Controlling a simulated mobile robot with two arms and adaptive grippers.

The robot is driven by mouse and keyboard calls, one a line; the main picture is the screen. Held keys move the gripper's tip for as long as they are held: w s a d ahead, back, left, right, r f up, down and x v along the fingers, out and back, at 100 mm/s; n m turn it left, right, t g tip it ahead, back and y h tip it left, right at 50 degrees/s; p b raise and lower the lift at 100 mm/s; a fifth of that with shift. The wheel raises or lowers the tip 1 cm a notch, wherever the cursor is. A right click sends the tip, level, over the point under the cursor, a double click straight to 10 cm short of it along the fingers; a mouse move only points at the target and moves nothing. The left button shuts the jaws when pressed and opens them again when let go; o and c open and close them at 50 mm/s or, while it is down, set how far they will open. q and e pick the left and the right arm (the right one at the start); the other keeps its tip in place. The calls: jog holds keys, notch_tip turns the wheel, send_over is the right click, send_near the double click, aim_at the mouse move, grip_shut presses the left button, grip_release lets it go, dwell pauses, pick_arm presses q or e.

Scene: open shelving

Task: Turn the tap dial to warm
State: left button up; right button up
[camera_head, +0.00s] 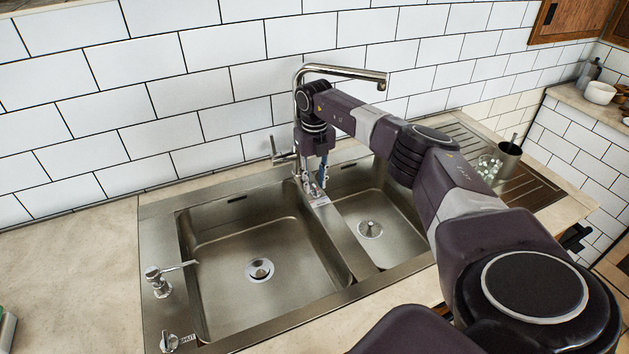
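The chrome tap (345,70) rises behind the sink, its spout reaching to the right. A lever handle (281,152) sticks out to the left near the tap's base. A small label plate (320,201) lies on the rim between the bowls. A small metal knob (168,342) with another label plate stands at the sink's front left corner. My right gripper (318,188) points down at the tap's base, just behind the central label plate. Its fingers are small and partly merge with the metal, so their opening and any dial between them cannot be made out. My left gripper is not in view.
The double-bowl sink (157,225) is empty. A soap dispenser (158,281) stands on its left rim. A metal cup (508,160) and a glass (488,168) stand on the drainboard at right. A tiled wall (200,90) closes the back. The left counter (80,265) is mostly clear.

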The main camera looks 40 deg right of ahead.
aim_at(315, 185)
notch_tip(315, 185, up, 12)
jog(key=shift+f, duration=0.2)
jog(key=shift+f, duration=0.1)
dwell(0.6)
